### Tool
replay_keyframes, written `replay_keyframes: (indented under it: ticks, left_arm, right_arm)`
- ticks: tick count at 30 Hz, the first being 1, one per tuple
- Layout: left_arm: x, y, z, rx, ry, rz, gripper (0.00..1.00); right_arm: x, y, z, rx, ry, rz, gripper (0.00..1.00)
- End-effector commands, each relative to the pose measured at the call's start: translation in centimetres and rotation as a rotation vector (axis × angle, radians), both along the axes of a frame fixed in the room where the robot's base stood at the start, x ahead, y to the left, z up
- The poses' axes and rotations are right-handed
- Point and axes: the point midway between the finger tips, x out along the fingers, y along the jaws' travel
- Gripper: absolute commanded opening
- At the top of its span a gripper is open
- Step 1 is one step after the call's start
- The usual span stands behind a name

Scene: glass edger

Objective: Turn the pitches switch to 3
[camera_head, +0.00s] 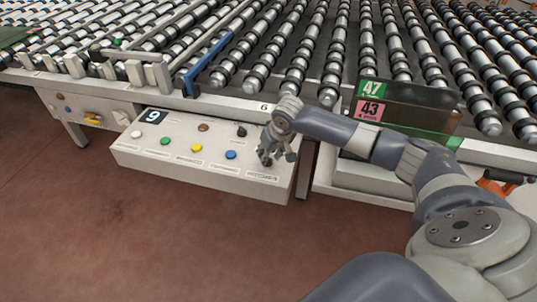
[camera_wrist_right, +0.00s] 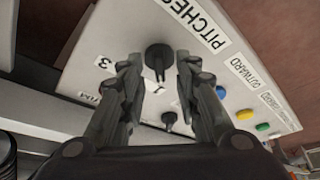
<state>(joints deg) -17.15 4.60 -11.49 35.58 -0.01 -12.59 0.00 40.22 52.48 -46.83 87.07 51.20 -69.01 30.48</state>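The pitches switch (camera_wrist_right: 158,60) is a black rotary knob on the white control panel, beside the PITCHES label (camera_wrist_right: 202,25). A printed 3 (camera_wrist_right: 104,63) lies to its left in the wrist view. The knob's narrow grip points down in that view, not toward the 3. My right gripper (camera_wrist_right: 158,72) is open, with one finger on each side of the knob and visible gaps. I cannot tell how deep the fingertips reach. In the head view my right gripper (camera_head: 276,157) hides the knob at the panel's right end. My left gripper is not in view.
The control panel (camera_head: 190,167) also carries a 9 display (camera_head: 153,116), a second black knob (camera_head: 241,130), and white, green, yellow and blue (camera_head: 231,155) buttons. Roller conveyors (camera_head: 300,50) stand behind. A sign showing 47 and 43 (camera_head: 370,100) is to the right. Floor in front is clear.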

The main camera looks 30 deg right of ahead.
Motion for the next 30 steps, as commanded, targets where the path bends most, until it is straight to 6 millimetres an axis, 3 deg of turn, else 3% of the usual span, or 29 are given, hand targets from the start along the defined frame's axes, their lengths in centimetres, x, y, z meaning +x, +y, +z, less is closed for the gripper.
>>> replay_keyframes:
  ticks: [6, 15, 19, 30]
  left_arm:
    - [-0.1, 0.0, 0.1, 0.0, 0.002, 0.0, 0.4]
    - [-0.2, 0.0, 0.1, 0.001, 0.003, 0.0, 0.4]
    - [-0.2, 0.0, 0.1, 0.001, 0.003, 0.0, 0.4]
    - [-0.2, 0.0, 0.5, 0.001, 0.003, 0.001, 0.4]
  right_arm:
    - [0.6, -0.1, -1.5, -0.001, -0.001, 0.001, 0.3]
    - [0.7, -0.1, -1.7, -0.001, -0.002, 0.001, 0.3]
    - [0.7, -0.1, -1.6, -0.001, -0.002, 0.001, 0.01]
    - [0.7, -0.1, -1.5, -0.001, -0.001, -0.017, 0.0]
